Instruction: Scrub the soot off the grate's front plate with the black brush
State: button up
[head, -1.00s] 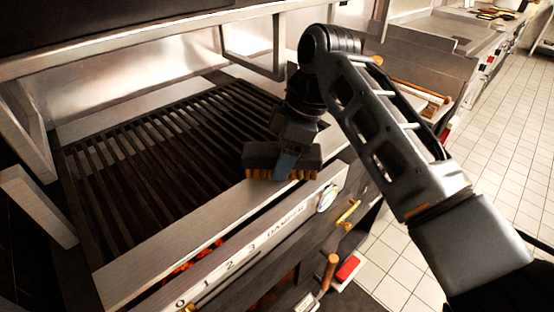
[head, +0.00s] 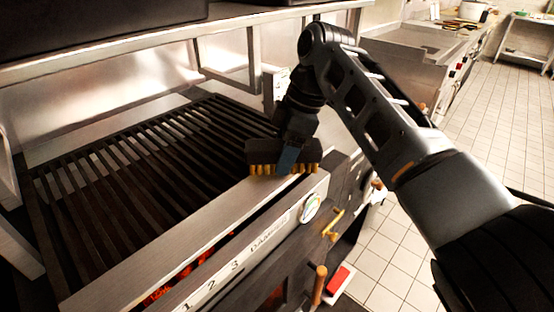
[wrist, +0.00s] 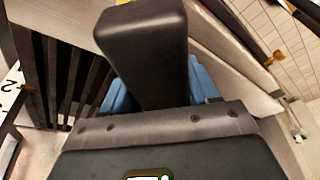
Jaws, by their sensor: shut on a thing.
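The black brush (head: 262,153) has yellowish bristles pointing down. It is at the right end of the grate's front plate (head: 190,232), a bare metal strip along the grill's front; the bristles are at or just above the plate, and I cannot tell whether they touch. My gripper (head: 289,158), with blue fingers, is shut on the brush. In the wrist view the brush's dark block (wrist: 145,45) fills the middle between the blue fingers (wrist: 120,98). I see no clear soot patch on the visible plate; the part under the brush is hidden.
The dark grate bars (head: 130,175) lie behind the plate. Below it is a numbered damper panel (head: 240,260) with a round gauge (head: 311,208) and a brass handle (head: 333,222). A metal shelf (head: 120,47) overhangs the back. Tiled floor is open at right.

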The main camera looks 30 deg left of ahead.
aim_at(256, 184)
jog(key=shift+w, duration=0.35)
jog(key=shift+s+p, duration=0.85)
jog(key=shift+p, duration=0.15)
jog(key=shift+s+a+f+p, duration=0.1)
jog(key=shift+s+f+p, duration=0.05)
jog(key=shift+s+p, duration=0.25)
jog(key=shift+s+a+f+p, duration=0.15)
jog(key=shift+s+p, duration=0.1)
jog(key=shift+s, duration=0.25)
jog(key=shift+s+r+p, duration=0.1)
jog(key=shift+s+p, duration=0.65)
jog(key=shift+s+a+p, duration=0.2)
jog(key=shift+s+p, duration=0.55)
jog(key=shift+s, duration=0.35)
